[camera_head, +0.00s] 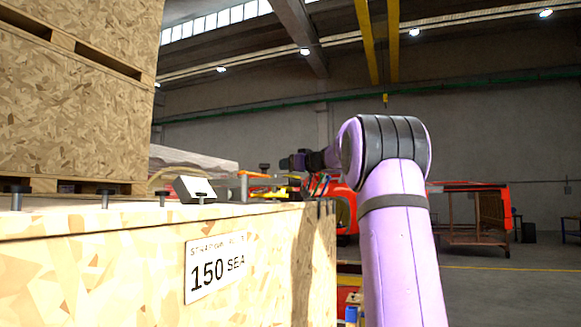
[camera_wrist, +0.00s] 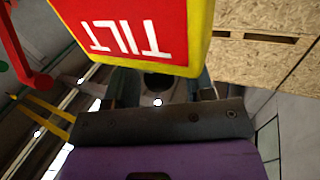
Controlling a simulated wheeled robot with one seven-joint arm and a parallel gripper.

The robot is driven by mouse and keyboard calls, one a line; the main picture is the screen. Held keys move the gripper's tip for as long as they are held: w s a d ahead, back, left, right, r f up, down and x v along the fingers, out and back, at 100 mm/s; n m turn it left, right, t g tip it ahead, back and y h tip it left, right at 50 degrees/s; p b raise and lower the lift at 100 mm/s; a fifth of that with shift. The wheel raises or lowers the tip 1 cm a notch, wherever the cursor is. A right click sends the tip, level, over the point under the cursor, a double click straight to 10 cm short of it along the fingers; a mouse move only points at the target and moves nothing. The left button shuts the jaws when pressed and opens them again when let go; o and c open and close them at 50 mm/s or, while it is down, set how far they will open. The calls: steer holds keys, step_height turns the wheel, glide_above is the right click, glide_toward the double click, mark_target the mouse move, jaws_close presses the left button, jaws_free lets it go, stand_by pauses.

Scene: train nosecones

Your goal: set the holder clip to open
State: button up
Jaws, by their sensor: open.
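I cannot pick out the holder clip with certainty in either view. In the wrist view, a red block with a yellow border and the word TILT upside down (camera_wrist: 135,28) fills the upper middle, close to the camera. My gripper (camera_wrist: 160,88) is below it in that view, with its two dark fingers apart. The block covers the finger ends, and I cannot tell whether they touch anything. A red hooked bar (camera_wrist: 22,65) shows at the left edge. In the head view, my arm reaches past the crate's right end, and its far end is too small to read.
A large wooden crate (camera_head: 130,270) marked 150 SEA fills the left foreground. Dark knobs, a grey wedge-shaped block (camera_head: 193,189) and an orange piece (camera_head: 244,184) show along its top. Taller stacked crates (camera_head: 70,95) stand behind. Floor is open at the right.

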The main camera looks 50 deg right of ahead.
jaws_close()
steer(key=shift+d, duration=0.1)
steer(key=shift+w+d+f+n+g+y, duration=0.15)
steer(key=shift+d+n+y, duration=0.1)
steer(key=shift+n+y, duration=0.45)
steer(key=shift+w+d+r+n+g+y, duration=0.15)
steer(key=shift+d+n+y, duration=0.25)
steer(key=shift+y, duration=0.65)
steer(key=shift+w+d+f+n+g+y, duration=0.1)
steer(key=shift+w+d+n+y, duration=0.05)
steer(key=shift+n+y, duration=0.6)
steer(key=shift+w+d+n+g+y, duration=0.3)
steer(key=shift+n+y, duration=0.25)
steer(key=shift+y, duration=0.4)
steer(key=shift+w+d+n+g+y, duration=0.15)
steer(key=shift+n+g+y, duration=0.3)
steer(key=shift+y, duration=0.5)
jaws_free()
